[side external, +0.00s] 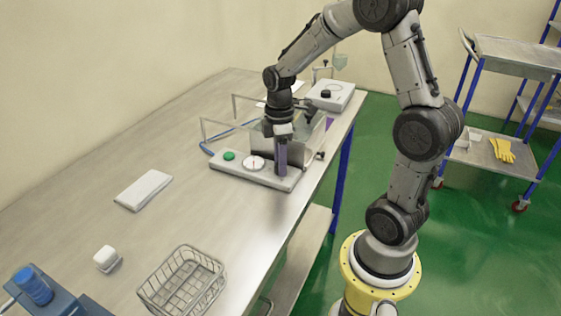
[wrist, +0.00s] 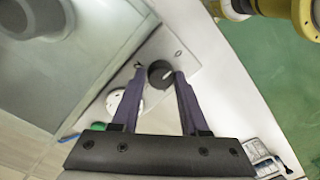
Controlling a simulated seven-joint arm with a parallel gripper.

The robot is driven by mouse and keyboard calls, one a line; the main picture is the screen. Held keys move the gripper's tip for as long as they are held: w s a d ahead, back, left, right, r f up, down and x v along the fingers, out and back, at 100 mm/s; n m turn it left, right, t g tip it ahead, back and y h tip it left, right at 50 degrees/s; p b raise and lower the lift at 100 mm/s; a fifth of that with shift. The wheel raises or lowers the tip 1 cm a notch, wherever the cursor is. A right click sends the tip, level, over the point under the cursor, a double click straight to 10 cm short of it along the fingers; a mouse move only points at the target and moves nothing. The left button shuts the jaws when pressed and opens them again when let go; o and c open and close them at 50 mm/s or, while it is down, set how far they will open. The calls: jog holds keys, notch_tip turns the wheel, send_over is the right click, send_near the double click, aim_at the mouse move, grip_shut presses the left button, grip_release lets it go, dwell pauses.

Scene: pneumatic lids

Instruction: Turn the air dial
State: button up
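The air dial (wrist: 160,73) is a black round knob with a white mark, on the grey control panel (wrist: 185,52). The panel also shows in the side view (side external: 222,168), with a green button (side external: 229,155) and a white round gauge (side external: 253,163). My gripper (wrist: 160,74) points down at the panel with its two purple fingers apart, one on each side of the dial. A gap shows at the left finger; the right fingertip is close to the dial, and contact is unclear. In the side view my gripper (side external: 282,172) hides the dial.
Clear upright panels and frames (side external: 218,128) stand behind the control panel. A grey box with a black knob (side external: 340,97) is at the back right. A wire basket (side external: 182,283), a white block (side external: 107,258) and a flat pad (side external: 143,190) lie on the bench.

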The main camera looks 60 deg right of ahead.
jog(key=o, duration=0.3)
jog(key=shift+o, duration=0.2)
notch_tip(320, 180, up, 14)
jog(key=shift+d+f, duration=0.15)
jog(key=shift+d, duration=0.05)
jog(key=shift+w, duration=0.1)
